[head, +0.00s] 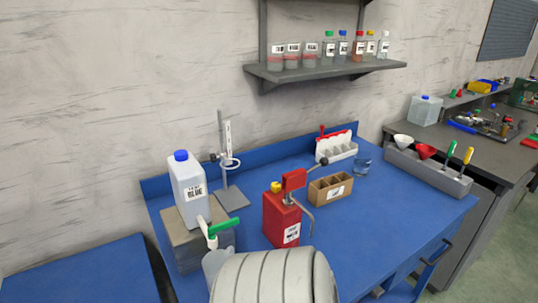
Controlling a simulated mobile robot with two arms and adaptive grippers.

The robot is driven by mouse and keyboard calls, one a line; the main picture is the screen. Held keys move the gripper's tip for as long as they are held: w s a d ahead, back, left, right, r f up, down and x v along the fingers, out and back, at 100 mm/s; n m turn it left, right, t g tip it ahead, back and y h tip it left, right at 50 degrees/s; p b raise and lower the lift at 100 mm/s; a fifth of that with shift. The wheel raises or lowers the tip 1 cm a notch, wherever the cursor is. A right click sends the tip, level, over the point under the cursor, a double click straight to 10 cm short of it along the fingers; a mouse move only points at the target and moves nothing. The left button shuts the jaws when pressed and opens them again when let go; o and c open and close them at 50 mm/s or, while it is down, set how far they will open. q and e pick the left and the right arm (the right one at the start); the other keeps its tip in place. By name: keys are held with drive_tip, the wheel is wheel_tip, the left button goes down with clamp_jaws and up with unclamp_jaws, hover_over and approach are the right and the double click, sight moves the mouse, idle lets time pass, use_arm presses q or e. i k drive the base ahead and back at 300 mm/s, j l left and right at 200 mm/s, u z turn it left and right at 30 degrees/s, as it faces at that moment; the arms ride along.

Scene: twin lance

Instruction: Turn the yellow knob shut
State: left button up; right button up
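A small yellow knob or cap (276,187) sits on top of the upright red can (279,220) on the blue bench. It is too small to tell whether it is turned open or shut. The can has a white label, a red head and a grey spout bending down on its right. Neither of my grippers shows in the head view, so their states are hidden.
A jug with a blue cap (188,185) and green-handled tap (222,227) stands on a block left of the can. A stand (228,170), brown divided box (330,188) and white rack (337,147) are behind. A grey ribbed shape fills the bottom middle.

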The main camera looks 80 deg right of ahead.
sight(275, 187)
drive_tip(key=z, duration=2.7)
